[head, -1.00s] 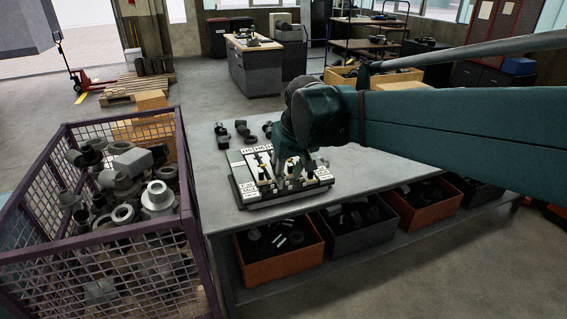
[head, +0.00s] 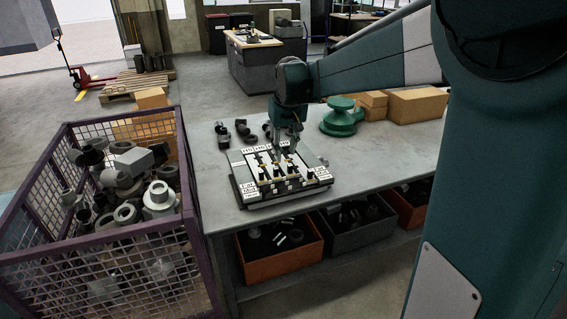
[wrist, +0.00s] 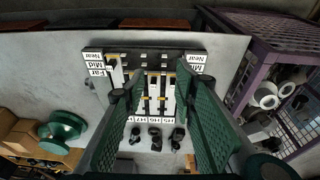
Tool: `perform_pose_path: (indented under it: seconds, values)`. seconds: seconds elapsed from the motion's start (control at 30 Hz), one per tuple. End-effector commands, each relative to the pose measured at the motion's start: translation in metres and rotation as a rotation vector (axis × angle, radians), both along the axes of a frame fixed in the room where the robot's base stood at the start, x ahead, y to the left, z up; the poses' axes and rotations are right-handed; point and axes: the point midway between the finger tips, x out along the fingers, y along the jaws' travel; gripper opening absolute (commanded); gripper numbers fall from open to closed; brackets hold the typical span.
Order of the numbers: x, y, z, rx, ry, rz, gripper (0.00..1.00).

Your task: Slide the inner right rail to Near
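The rail board (head: 237,192) is a dark base with pale upright rails and small black handles with yellow marks, on the grey bench. It also shows, turned around, in the wrist view (wrist: 198,56), with white Near, Mid and Far labels at its sides. The inner right rail is among the close-set rails; I cannot tell its exact stop. My gripper (head: 287,140) is above the back part of the board. In the wrist view its two green fingers (wrist: 159,74) are apart, with rails visible between them and nothing held. The fingers hide parts of the outer rails.
A purple mesh crate (head: 188,205) of metal parts stands left of the bench (head: 225,217). Several dark fittings (head: 242,129) lie behind the board. A green round part (head: 342,118) and cardboard boxes (head: 415,104) sit at the bench's back right.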

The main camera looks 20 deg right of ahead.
Motion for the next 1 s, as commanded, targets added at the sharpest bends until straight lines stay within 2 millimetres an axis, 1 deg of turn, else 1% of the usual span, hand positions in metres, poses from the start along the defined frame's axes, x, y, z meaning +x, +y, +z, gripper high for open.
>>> perform_pose_path:
  seconds: [0.03, 0.1, 0.27, 0.57, 0.77, 1.0]
  values:
    - [0.01, -0.004, -0.002, 0.0, 0.007, -0.001, 0.28]
    - [0.021, -0.008, -0.006, 0.001, 0.019, 0.0, 0.28]
    - [0.046, -0.019, -0.018, 0.003, 0.046, -0.001, 0.28]
    - [0.091, -0.04, -0.046, 0.008, 0.097, -0.001, 0.28]
    - [0.118, -0.054, -0.068, 0.012, 0.13, -0.001, 0.28]
    - [0.149, -0.071, -0.099, 0.017, 0.169, -0.001, 0.28]
